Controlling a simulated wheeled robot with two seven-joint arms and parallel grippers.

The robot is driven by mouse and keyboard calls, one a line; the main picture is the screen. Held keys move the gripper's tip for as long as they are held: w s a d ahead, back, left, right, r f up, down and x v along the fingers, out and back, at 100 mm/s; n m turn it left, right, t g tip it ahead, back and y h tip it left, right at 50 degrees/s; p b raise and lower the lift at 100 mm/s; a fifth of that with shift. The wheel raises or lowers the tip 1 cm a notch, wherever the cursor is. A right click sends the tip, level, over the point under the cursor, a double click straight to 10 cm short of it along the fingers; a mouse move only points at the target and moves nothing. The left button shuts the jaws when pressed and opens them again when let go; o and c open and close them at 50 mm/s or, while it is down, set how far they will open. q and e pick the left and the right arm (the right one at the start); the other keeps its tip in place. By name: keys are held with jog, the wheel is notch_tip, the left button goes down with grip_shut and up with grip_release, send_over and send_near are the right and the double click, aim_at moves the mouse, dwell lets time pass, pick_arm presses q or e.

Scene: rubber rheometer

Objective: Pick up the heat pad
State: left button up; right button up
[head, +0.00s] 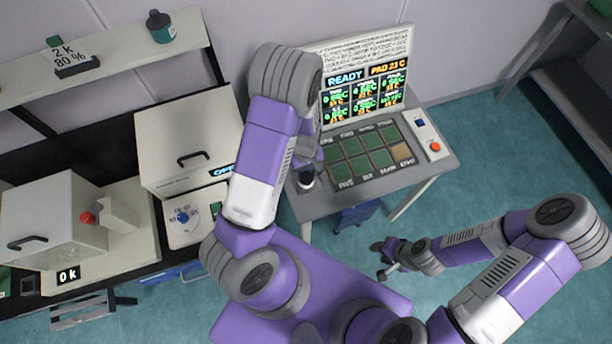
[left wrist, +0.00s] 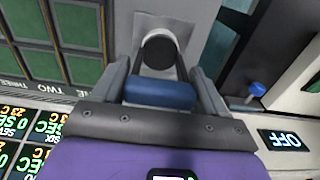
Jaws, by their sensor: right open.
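What looks like the heat pad, a blue block (left wrist: 160,93) with a round black end (left wrist: 159,50) beyond it, shows in the left wrist view by a pale grey holder. In the head view a dark round piece (head: 307,180) shows at the left edge of the grey console. My left gripper (left wrist: 155,72) is down over it, one finger on each side of the blue block. Both fingers look close against the block, but a firm grip cannot be made out.
The console (head: 448,163) carries green labelled squares, a side panel with a red button (head: 435,146) and a screen (head: 365,90) reading READY and PAD 23 C. A cream machine (head: 185,140) stands left of my left arm. Open floor lies to the right.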

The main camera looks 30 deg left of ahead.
pick_arm(q)
grip_shut()
dwell(0.3)
